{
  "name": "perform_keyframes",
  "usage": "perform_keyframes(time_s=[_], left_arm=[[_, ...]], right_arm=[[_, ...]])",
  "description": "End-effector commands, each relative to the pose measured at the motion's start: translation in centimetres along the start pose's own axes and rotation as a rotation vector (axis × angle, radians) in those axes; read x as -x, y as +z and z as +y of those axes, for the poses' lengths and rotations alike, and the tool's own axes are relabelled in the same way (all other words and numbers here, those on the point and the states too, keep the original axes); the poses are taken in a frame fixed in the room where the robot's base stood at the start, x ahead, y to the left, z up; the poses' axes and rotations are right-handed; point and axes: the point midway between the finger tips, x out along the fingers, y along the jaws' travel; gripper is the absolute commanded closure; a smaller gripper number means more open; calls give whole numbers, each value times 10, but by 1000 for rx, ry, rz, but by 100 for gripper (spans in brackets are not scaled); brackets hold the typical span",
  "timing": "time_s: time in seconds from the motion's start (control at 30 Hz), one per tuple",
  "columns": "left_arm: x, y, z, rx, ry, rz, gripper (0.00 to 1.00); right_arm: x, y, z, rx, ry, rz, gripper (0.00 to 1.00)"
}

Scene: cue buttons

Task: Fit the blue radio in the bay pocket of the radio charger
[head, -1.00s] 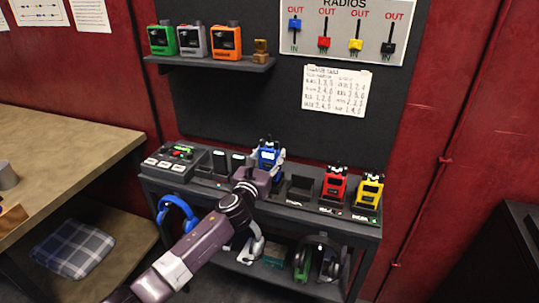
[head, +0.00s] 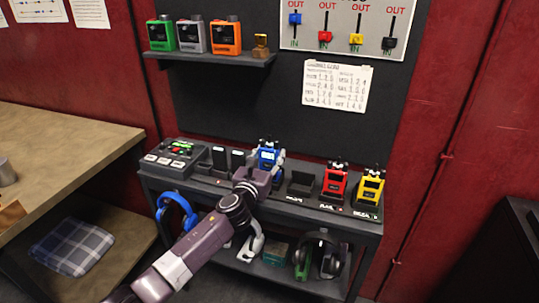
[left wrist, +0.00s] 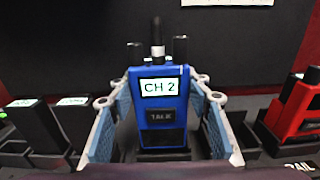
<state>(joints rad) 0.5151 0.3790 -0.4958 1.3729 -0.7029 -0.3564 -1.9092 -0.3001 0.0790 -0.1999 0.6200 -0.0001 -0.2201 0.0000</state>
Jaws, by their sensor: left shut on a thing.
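The blue radio (head: 267,155) stands upright above the counter in the head view. In the left wrist view the blue radio (left wrist: 158,105) faces me with a "CH 2" display. My left gripper (head: 265,173) is shut on it, with one finger on each side, as the left wrist view also shows (left wrist: 160,125). The radio charger's row runs along the counter, and an empty dark pocket (head: 300,184) lies just right of the blue radio. The radio's base is partly hidden, so I cannot tell whether it is seated. My right gripper is not in view.
A red radio (head: 335,181) and a yellow radio (head: 370,186) stand to the right. Two dark upright pieces (head: 219,157) and a button console (head: 178,152) are to the left. Headphones (head: 176,212) hang at the counter's left. A slider board (head: 345,25) is above.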

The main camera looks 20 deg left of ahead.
Motion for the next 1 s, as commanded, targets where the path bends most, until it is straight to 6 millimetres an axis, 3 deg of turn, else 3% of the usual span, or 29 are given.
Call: perform_keyframes(time_s=[1.0], left_arm=[[0, -25, 0, 0, -1, -2, 84]], right_arm=[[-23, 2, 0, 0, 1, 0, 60]])
